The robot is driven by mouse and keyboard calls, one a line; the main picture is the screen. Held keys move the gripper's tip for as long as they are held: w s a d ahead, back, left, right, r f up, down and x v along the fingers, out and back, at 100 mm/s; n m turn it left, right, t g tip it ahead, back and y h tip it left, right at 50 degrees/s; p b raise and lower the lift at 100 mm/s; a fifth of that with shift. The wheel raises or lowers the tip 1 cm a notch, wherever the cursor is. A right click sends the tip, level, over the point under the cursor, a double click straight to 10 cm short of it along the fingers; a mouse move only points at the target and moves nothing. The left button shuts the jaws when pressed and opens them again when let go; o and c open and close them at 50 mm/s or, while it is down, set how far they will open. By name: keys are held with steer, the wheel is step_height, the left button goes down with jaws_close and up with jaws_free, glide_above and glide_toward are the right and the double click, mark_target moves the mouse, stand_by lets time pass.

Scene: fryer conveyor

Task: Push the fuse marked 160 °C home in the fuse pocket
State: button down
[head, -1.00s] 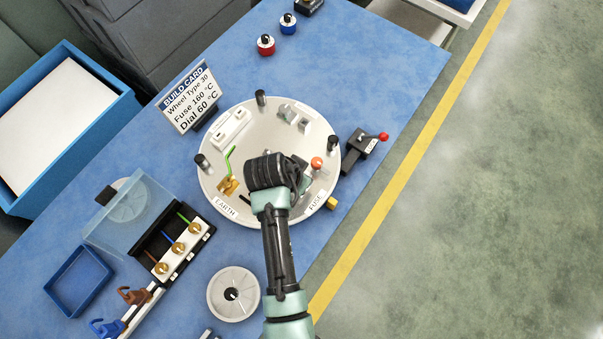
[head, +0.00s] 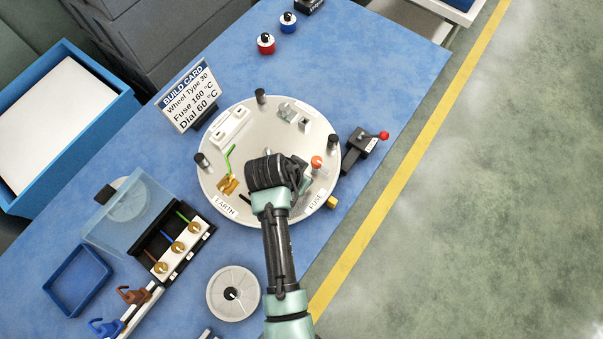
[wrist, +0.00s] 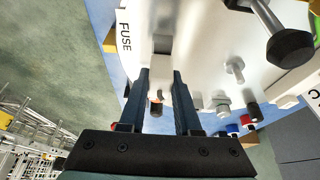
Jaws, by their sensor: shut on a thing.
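The fuse pocket lies by the FUSE label (head: 316,201) on the round white base (head: 215,189); my wrist mostly covers it in the head view. My gripper (wrist: 160,72) points down at this spot, its two dark fingers close together on a small pale piece, seemingly the fuse. Its marking cannot be read, and its depth in the pocket cannot be told. The FUSE label also shows at the upper left in the wrist view (wrist: 124,31).
Dark posts (head: 333,142) stand around the base rim. An orange-tipped part (head: 317,162) is close to my gripper. A red-knobbed lever block (head: 361,143) sits to the right. The build card (head: 188,96) reads Fuse 160 °C. A parts box (head: 150,245) lies at lower left.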

steer(key=shift+f+b, duration=0.45)
steer(key=shift+f, duration=0.25)
steer(key=c, duration=0.5)
jaws_free()
steer(key=shift+r, duration=0.15)
steer(key=shift+p+v, duration=3)
steer(key=shift+p, duration=0.1)
